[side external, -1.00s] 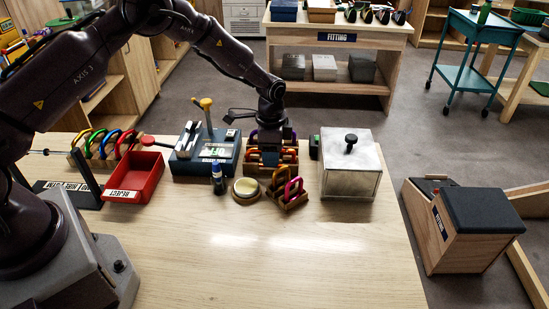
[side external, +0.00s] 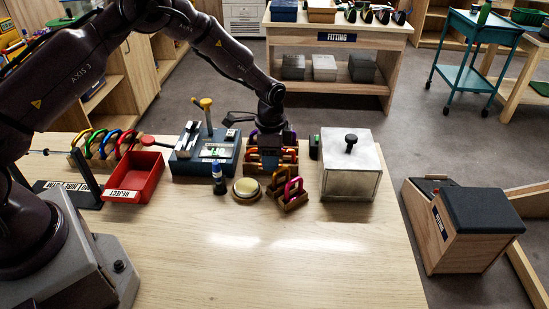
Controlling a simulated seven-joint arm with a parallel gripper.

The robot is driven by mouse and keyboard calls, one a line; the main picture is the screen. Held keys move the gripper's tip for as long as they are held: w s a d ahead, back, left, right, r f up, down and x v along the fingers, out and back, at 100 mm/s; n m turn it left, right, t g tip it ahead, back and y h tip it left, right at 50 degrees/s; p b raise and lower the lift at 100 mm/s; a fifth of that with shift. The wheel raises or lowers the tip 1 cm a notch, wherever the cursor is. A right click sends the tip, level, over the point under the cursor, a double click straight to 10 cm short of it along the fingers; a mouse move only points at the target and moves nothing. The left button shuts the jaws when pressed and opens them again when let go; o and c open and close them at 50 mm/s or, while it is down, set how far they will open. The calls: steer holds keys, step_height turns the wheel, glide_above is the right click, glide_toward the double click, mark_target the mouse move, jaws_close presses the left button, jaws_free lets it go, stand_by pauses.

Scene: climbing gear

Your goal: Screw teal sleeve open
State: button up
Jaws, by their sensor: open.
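My gripper (side external: 269,154) points down over a wooden rack (side external: 286,169) of coloured carabiners, in the middle of the bench in the side external view. The jaws are open, at the carabiners' height. Orange and purple carabiner parts show around the fingers. The gripper hides much of this rack, and I cannot make out the teal sleeve or tell whether the fingers touch it. A smaller wooden holder (side external: 291,199) with an orange and a magenta carabiner stands just in front.
Left of the gripper stand a blue-grey device (side external: 184,168) with a yellow-topped lever, a blue-capped bottle (side external: 219,182) and a round pale-topped dish (side external: 246,188). A clear-sided box (side external: 350,180) is close on the right. A red reject tray (side external: 150,176) is farther left. The front bench is clear.

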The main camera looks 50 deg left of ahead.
steer(key=shift+d+r, duration=0.1)
steer(key=shift+r, duration=0.05)
steer(key=shift+s+r, duration=0.1)
steer(key=shift+r, duration=1.15)
steer(key=shift+w+a, duration=0.55)
steer(key=shift+w+d+f, duration=0.1)
steer(key=shift+f, duration=1.35)
steer(key=shift+s+d, duration=0.5)
steer(key=shift+s, duration=0.05)
